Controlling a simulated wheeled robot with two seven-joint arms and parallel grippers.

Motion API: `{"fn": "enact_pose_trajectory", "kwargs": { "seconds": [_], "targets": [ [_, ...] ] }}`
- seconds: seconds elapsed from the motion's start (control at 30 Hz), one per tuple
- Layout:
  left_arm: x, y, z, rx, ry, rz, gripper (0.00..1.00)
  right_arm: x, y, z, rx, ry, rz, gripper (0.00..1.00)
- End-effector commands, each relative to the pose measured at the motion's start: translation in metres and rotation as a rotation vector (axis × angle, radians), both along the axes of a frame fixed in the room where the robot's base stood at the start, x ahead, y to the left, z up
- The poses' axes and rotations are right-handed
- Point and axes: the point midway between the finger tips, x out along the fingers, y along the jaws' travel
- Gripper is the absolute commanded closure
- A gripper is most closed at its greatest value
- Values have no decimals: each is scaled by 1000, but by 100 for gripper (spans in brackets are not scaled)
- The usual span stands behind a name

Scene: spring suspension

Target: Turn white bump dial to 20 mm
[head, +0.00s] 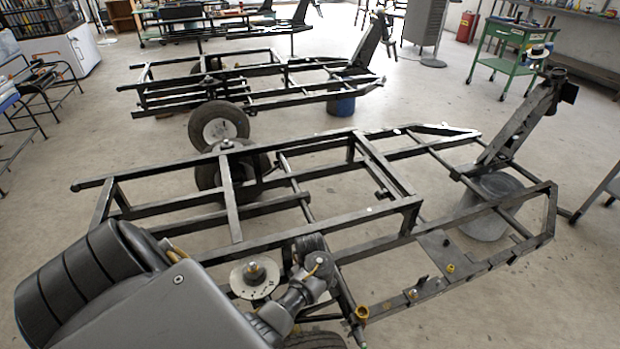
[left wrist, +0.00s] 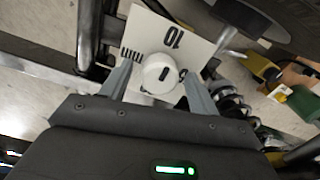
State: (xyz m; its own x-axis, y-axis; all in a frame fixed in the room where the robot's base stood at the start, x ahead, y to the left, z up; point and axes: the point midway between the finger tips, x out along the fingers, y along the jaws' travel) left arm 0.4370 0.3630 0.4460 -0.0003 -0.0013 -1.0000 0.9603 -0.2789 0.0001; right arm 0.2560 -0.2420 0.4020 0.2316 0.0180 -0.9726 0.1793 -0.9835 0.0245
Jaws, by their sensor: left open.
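In the left wrist view, a round white dial (left wrist: 152,82) with a short dark mark on its face sits in front of a white card (left wrist: 183,28). My left gripper (left wrist: 157,70) is open, with one finger on each side of the dial. A small gap seems to show beside it; contact cannot be told. In the head view my grey arm covers the lower left, and I cannot make out the left fingertips or the white dial. My right gripper is in neither view.
A black metal frame (head: 232,205) with wheels fills the middle of the head view. A pale round disc (head: 240,283) sits close to my arm. A dark coil spring (left wrist: 232,103) is right of the dial. A second frame (head: 290,104) and a green cart (head: 512,45) stand farther back.

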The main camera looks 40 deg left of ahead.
Motion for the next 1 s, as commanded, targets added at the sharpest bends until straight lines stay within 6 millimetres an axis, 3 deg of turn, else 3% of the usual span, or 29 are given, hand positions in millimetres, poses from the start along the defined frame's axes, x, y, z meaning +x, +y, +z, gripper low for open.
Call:
{"fn": "enact_pose_trajectory", "kwargs": {
  "seconds": [0.3,0.63,0.93,1.0],
  "targets": [
    [0,0,-1,1,-1,0,39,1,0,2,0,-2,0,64],
    [0,0,-1,1,0,0,82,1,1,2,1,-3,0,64],
    [0,1,1,1,0,-34,84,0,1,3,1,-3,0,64],
    [0,1,1,1,1,-63,84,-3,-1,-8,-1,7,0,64]
  ]
}}
